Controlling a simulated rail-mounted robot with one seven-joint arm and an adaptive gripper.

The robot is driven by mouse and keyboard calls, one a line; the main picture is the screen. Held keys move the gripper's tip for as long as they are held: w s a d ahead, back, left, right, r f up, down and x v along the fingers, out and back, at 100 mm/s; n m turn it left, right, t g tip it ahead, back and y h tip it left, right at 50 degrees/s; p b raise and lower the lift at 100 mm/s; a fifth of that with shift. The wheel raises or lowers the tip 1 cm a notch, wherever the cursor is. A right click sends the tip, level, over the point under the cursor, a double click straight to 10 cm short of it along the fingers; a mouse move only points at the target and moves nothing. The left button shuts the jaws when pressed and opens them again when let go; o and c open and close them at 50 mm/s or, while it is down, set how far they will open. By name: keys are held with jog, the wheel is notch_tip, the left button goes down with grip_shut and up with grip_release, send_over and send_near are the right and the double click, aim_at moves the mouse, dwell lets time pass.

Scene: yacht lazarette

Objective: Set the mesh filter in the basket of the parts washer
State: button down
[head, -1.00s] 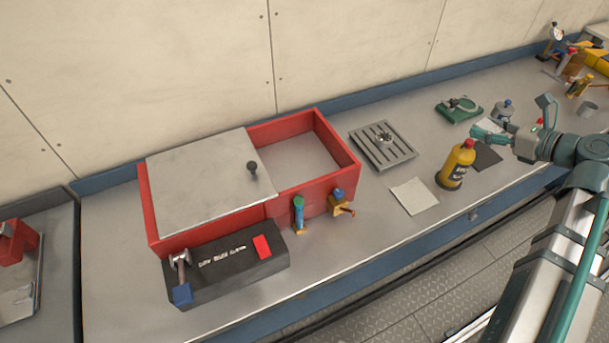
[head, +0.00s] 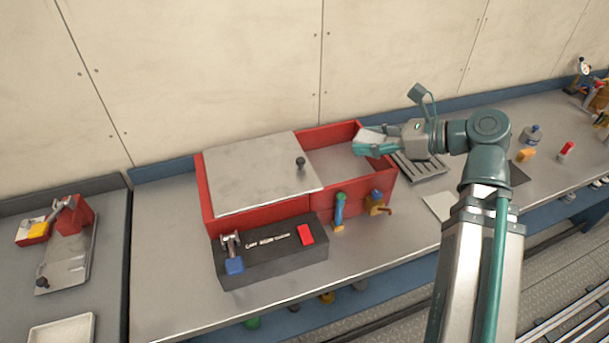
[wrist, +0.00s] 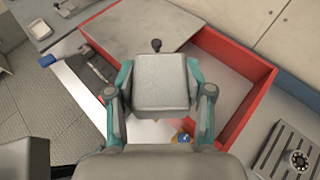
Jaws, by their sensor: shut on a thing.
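A pale grey block (head: 370,136), seemingly the mesh filter, is held in my gripper (head: 367,146). In the wrist view the grey block (wrist: 160,80) sits between the two teal fingers, which are shut on its sides. The parts washer is a red open-topped box (head: 210,220) with a grey lid (head: 255,172) over its left part. Its right part is an open compartment (head: 338,163), also seen in the wrist view (wrist: 225,92). My gripper is above this compartment's back right side. No separate basket can be told apart inside.
A black knob (head: 300,162) stands up from the lid. A wall runs behind the bench.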

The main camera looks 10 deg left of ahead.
jog(key=shift+s+a, duration=0.2)
jog(key=shift+a, duration=0.1)
jog(key=shift+p, duration=0.5)
jog(key=shift+w+a+f+p, duration=0.1)
jog(key=shift+w+p, duration=0.3)
jog(key=shift+p, duration=0.15)
jog(key=shift+w+a+f+p, duration=0.1)
jog(key=shift+w+p, duration=0.25)
jog(key=shift+p, duration=0.2)
jog(key=shift+w+a+f+p, duration=0.55)
jog(key=shift+w+a+f, duration=0.15)
jog(key=shift+w+f, duration=1.35)
jog(key=shift+w+a+f+p, duration=0.65)
jog(key=shift+w+f, duration=1.1)
jog(key=shift+f, duration=0.5)
jog(key=shift+w+a+f+p, duration=0.45)
jog(key=shift+w+a+f, duration=0.3)
jog(key=shift+w+f, duration=1.3)
jog(key=shift+s+f, duration=0.2)
jog(key=shift+f, duration=0.45)
jog(key=shift+c, duration=2.2)
grip_release()
jog(key=shift+f, duration=0.1)
